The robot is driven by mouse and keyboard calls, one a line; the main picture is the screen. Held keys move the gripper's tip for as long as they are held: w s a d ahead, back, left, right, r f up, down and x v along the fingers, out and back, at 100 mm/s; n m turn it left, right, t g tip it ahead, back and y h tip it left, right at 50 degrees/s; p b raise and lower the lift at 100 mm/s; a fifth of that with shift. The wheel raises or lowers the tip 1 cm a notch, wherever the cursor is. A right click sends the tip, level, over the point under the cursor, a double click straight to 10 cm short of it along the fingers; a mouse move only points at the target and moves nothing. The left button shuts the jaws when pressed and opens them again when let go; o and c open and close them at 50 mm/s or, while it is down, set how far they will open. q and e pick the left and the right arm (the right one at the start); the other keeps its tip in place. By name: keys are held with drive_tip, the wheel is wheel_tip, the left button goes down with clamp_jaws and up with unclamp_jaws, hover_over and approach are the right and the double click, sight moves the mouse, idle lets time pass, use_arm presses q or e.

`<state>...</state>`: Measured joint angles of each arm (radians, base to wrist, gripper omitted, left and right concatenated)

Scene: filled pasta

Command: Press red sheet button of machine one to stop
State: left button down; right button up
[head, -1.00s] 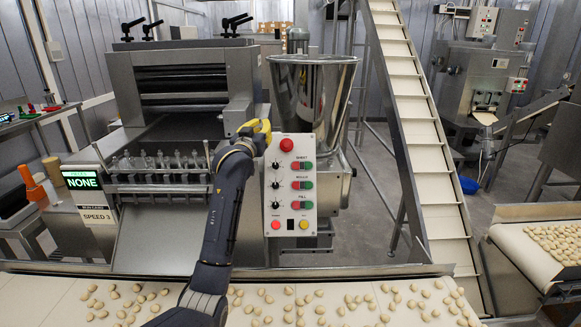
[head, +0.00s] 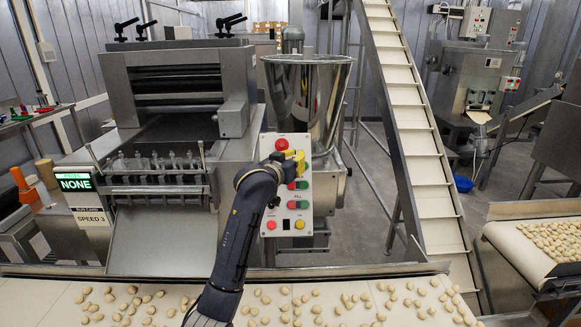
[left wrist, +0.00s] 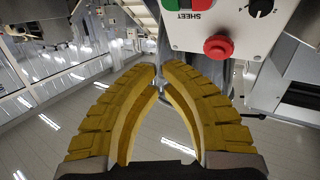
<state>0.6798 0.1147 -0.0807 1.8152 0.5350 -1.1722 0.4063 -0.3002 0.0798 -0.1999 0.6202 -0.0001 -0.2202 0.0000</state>
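The control panel (head: 286,215) of the machine stands upright at the centre of the head view. A large round red button (head: 281,144) is at its top; it also shows in the left wrist view (left wrist: 218,47). The red half (left wrist: 197,4) of the SHEET button shows at the top edge of the left wrist view, upside down, beside a green half. My left gripper (head: 297,160) is in front of the panel's upper part and hides the SHEET row in the head view. Its yellow fingers (left wrist: 160,72) are together and empty, apart from the panel in the wrist view. My right gripper is out of view.
Lower red-green buttons (head: 298,184) and knobs sit close below the gripper. A steel hopper (head: 308,95) stands behind the panel. A display (head: 76,183) reading NONE is at left. A conveyor (head: 335,290) with pasta pieces runs along the front.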

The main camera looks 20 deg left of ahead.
use_arm(q)
drive_tip(key=shift+w, duration=0.1)
drive_tip(key=shift+w+a+f, duration=0.4)
drive_tip(key=shift+w+f, duration=0.4)
drive_tip(key=shift+w, duration=0.35)
drive_tip(key=shift+w+a+f, duration=0.45)
drive_tip(key=shift+w+f, duration=0.3)
drive_tip(key=shift+w, duration=0.4)
drive_tip(key=shift+w+a+f, duration=0.4)
drive_tip(key=shift+w+f, duration=0.4)
drive_tip(key=shift+w, duration=0.35)
drive_tip(key=shift+w, duration=0.15)
drive_tip(key=shift+w+a+f, duration=0.1)
drive_tip(key=shift+w+f, duration=0.1)
drive_tip(key=shift+f, duration=0.05)
drive_tip(key=shift+w+a+f, duration=0.1)
drive_tip(key=shift+w+f, duration=0.1)
drive_tip(key=shift+w, duration=0.15)
drive_tip(key=shift+s+r, duration=0.1)
drive_tip(key=shift+s, duration=0.1)
idle(0.4)
drive_tip(key=shift+s+d+r, duration=0.25)
drive_tip(key=shift+s+r, duration=0.1)
drive_tip(key=shift+s, duration=0.15)
